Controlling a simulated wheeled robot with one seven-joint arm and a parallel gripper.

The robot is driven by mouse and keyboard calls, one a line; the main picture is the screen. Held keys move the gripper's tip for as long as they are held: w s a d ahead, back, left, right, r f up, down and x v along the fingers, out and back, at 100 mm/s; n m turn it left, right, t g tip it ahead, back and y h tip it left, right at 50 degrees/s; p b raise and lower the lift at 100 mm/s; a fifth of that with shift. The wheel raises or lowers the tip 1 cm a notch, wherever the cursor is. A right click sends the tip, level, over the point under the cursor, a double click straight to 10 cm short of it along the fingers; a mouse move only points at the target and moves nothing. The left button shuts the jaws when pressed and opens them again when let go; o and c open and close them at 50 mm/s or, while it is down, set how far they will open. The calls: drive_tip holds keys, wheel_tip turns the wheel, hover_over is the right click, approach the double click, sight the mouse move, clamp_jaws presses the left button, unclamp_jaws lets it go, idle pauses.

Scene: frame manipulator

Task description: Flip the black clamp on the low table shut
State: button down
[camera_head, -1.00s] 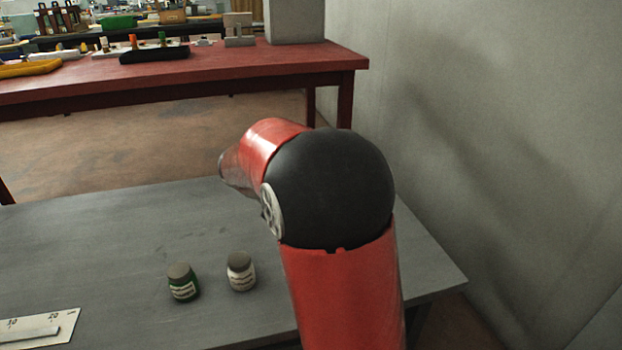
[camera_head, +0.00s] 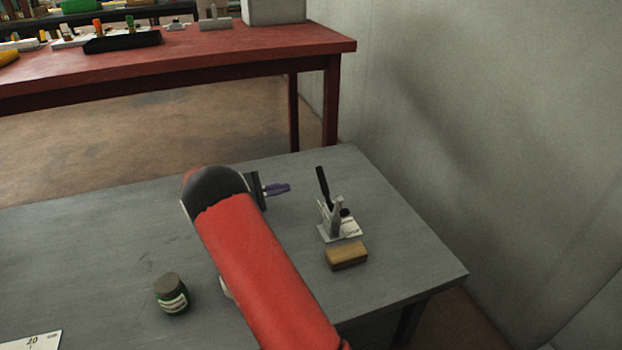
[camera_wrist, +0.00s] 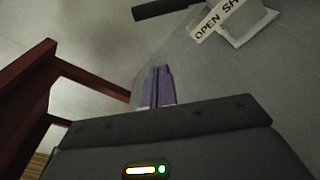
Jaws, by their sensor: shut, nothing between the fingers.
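The clamp (camera_head: 337,218) stands on a pale base at the right of the low grey table (camera_head: 400,255). Its black handle (camera_head: 322,184) points up, tilted slightly left. In the wrist view the black handle (camera_wrist: 160,8) and a label (camera_wrist: 216,20) reading "OPEN SH", cut off, show at the top edge. My gripper (camera_head: 284,188) is to the left of the clamp, apart from it, with its purple fingers pointing right towards the handle. In the wrist view the fingers (camera_wrist: 155,86) are together and empty.
A tan block (camera_head: 346,256) lies just in front of the clamp. A green jar (camera_head: 172,294) stands left of my arm, and a white ruled plate (camera_head: 30,342) lies at front left. A red table (camera_head: 200,62) is behind; a grey wall (camera_head: 480,130) is on the right.

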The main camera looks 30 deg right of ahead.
sight(324, 185)
drive_tip(key=d, duration=0.3)
drive_tip(key=s+d, duration=0.1)
drive_tip(key=d, duration=0.2)
drive_tip(key=d+f+p, duration=0.1)
drive_tip(key=d, duration=0.2)
drive_tip(key=shift+s+d, duration=0.1)
drive_tip(key=shift+s, duration=0.3)
drive_tip(key=s+r, duration=0.2)
drive_tip(key=r, duration=0.1)
drive_tip(key=shift+s+a+p, duration=0.1)
drive_tip(key=shift+a+p, duration=0.25)
drive_tip(key=shift+p, duration=0.05)
drive_tip(key=shift+b, duration=0.4)
